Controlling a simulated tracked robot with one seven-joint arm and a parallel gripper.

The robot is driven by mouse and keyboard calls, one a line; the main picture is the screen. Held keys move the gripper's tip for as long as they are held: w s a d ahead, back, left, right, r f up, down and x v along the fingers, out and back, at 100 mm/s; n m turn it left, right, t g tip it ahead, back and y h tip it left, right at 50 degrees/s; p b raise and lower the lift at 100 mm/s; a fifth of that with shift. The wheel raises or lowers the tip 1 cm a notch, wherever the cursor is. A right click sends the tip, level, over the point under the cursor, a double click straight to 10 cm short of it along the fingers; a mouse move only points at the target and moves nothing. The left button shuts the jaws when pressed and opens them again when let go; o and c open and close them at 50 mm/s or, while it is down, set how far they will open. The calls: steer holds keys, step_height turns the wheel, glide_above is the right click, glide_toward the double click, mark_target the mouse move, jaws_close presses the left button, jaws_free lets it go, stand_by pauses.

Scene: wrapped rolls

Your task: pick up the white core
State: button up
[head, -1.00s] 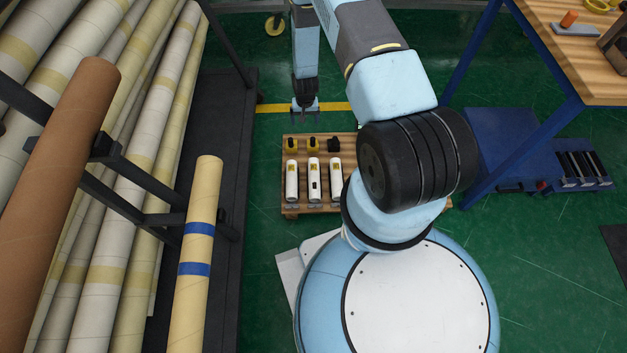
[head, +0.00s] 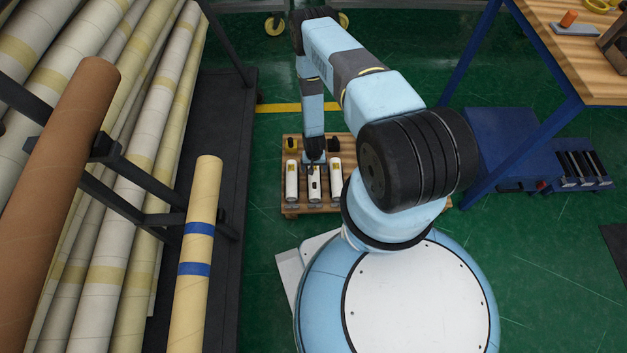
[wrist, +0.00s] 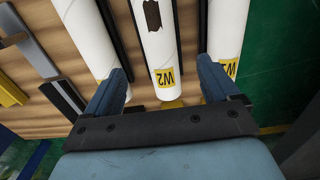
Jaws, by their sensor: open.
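Three white cores lie side by side on a wooden pallet (head: 325,210) in the head view: a left one (head: 291,182), a middle one (head: 314,190) and a right one (head: 336,184). The middle core (wrist: 161,45) has a yellow "W2" label and a dark torn patch in the wrist view. My gripper (wrist: 161,70) is open, its fingers spread to either side of the middle core and apart from it in the picture. The left finger overlaps the left core (wrist: 88,35). The right core (wrist: 228,40) is partly hidden by the right finger. Finger height above the cores is unclear.
Dark bars separate the cores on the pallet. A rack of long rolls (head: 130,150) is at the left, a blue bench (head: 520,70) at the right.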

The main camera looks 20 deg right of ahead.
mark_target(314, 176)
steer(key=shift+f, duration=4.55)
steer(key=c, duration=1.2)
